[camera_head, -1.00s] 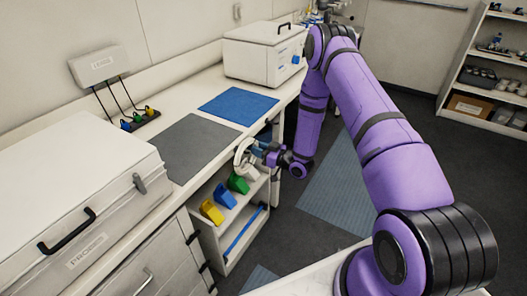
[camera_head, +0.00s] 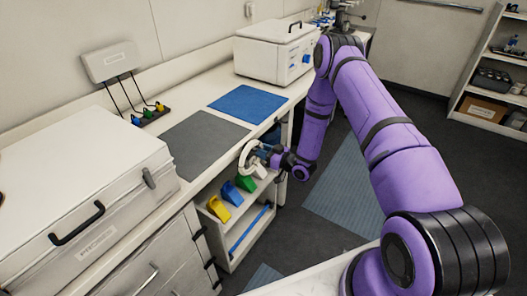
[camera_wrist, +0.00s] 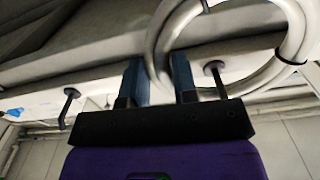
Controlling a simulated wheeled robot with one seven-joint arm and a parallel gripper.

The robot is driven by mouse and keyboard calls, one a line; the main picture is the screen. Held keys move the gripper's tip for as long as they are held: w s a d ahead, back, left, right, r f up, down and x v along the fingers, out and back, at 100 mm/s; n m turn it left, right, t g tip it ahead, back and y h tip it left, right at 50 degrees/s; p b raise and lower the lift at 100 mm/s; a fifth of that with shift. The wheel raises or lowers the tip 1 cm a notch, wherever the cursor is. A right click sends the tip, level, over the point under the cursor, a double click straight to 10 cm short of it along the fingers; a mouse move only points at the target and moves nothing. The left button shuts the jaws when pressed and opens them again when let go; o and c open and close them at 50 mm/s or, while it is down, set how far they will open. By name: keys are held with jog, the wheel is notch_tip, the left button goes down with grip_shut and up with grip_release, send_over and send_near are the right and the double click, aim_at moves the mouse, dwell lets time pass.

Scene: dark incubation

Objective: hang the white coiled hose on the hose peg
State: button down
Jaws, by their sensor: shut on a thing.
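The white coiled hose (camera_head: 246,160) is in my gripper (camera_head: 262,155), just off the front edge of the bench and above the colored bins. In the wrist view the hose (camera_wrist: 290,65) shows as thick white loops with a dark band at right. Its near strand passes between the two blue-grey fingers of my gripper (camera_wrist: 158,70), which are shut on it. Two dark hook-like pegs show in the wrist view, a left one (camera_wrist: 68,105) and a right one (camera_wrist: 215,80) close to the coil. I cannot tell which is the hose peg, or whether the coil touches either.
A grey mat (camera_head: 200,142) and a blue mat (camera_head: 243,103) lie on the bench. Yellow (camera_head: 219,209), blue and green bins stand on a low shelf below my gripper. A large white case (camera_head: 80,165) fills the near left. Floor at right is open.

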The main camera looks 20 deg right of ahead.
jog(key=c, duration=0.8)
grip_release()
jog(key=v, duration=1)
jog(key=shift+s+d, duration=0.25)
jog(key=shift+s, duration=0.05)
